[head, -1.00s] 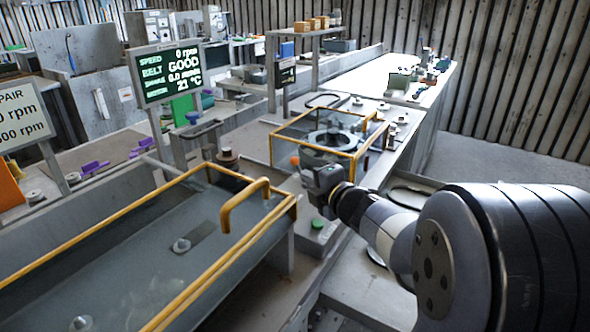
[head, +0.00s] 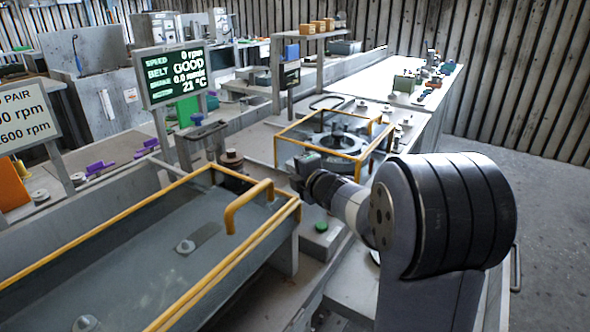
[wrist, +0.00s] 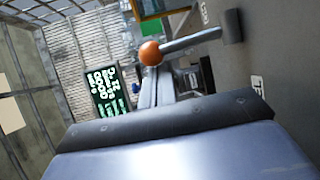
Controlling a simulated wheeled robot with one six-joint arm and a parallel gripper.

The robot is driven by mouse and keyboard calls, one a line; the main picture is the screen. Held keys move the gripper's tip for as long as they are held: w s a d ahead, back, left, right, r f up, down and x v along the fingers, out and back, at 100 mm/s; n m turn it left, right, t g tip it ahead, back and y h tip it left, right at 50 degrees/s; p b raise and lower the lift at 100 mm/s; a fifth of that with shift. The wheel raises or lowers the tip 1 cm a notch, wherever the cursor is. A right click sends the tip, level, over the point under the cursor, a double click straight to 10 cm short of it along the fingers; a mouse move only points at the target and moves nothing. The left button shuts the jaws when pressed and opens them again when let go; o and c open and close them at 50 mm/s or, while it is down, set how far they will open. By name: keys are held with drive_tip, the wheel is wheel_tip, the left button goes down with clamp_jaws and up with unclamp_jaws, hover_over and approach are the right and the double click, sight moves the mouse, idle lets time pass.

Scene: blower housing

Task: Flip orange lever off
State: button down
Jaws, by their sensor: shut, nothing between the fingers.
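The orange lever's ball knob (wrist: 150,53) shows in the wrist view on a grey metal rod. The rod runs right to a dark pivot block on a grey panel. In the head view the lever is hidden, apparently behind my gripper (head: 297,178). My gripper is at the front left corner of the yellow-framed clear enclosure (head: 320,133). My gripper also shows in the wrist view (wrist: 153,82), with its narrow fingers together and empty. Their tips appear close below the orange knob; I cannot tell whether they touch it.
A display screen (head: 172,75) reads 0 rpm and GOOD. A yellow-railed tank (head: 130,270) with a raised handle (head: 240,205) stands at the front left. A green button (head: 321,225) is below my gripper. Open floor (head: 540,230) lies at the right.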

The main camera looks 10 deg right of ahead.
drive_tip(key=shift+s+d+f+b, duration=0.1)
drive_tip(key=shift+b, duration=0.5)
drive_tip(key=shift+s+d+m+t+b, duration=0.25)
drive_tip(key=shift+m+t+b, duration=0.15)
drive_tip(key=shift+t+b, duration=0.4)
